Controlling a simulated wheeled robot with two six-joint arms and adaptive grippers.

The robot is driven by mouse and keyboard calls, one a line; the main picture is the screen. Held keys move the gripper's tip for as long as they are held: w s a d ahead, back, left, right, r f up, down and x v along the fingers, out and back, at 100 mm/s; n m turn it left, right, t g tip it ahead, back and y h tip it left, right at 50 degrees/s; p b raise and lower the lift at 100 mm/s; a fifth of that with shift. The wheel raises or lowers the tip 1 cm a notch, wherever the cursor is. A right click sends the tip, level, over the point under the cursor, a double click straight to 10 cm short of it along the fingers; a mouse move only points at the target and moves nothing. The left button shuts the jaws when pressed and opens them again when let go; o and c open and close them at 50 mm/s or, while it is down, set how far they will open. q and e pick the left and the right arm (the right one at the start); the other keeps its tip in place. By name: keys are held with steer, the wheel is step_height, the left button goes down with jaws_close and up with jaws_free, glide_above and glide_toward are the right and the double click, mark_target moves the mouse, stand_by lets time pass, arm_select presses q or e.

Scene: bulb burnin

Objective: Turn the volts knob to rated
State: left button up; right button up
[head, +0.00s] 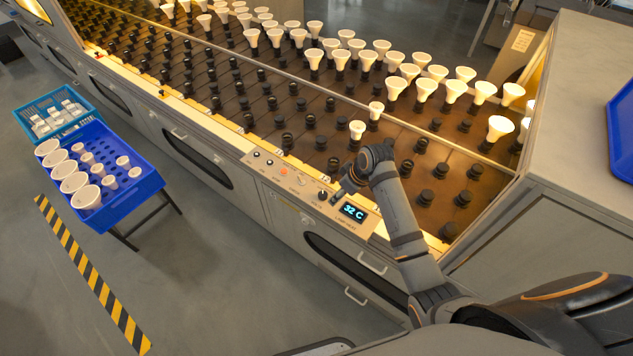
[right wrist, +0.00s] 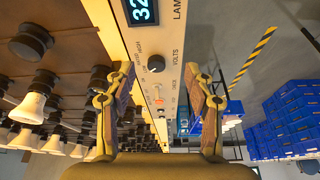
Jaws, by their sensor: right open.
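The volts knob (right wrist: 155,64) is a small round black knob on the cream control panel (head: 265,163), with the word VOLTS beside it. Small setting labels ring it, but its pointer mark is too small to read. In the head view the knob (head: 322,196) sits just left of the display. My right gripper (right wrist: 160,82) is open and empty; in the right wrist view its fingers stand to either side of the knob, apart from it. In the head view the right gripper (head: 341,190) is over the panel, partly hidden by its own wrist. My left gripper is out of view.
A display (head: 353,211) reads 32 C. An orange-red control (head: 284,171) and other small controls line the panel. Behind it, a rack (head: 225,95) holds rows of black sockets and white bulbs. A blue crate (head: 150,184) of bulbs stands at left.

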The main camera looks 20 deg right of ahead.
steer(key=w+r+n, duration=0.1)
steer(key=w+r, duration=0.1)
steer(key=w, duration=0.1)
glide_above(323, 194)
steer(key=s+d, duration=0.1)
steer(key=s, duration=0.1)
steer(key=f, duration=0.4)
steer(key=shift+d+f, duration=0.15)
steer(key=shift+d, duration=0.05)
steer(key=x, duration=0.4)
steer(key=shift+w+f, duration=0.15)
steer(key=shift+f, duration=0.05)
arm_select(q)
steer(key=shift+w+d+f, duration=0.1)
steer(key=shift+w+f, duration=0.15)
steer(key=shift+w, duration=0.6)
arm_select(e)
steer(key=shift+a+f, duration=0.15)
steer(key=shift+f, duration=0.2)
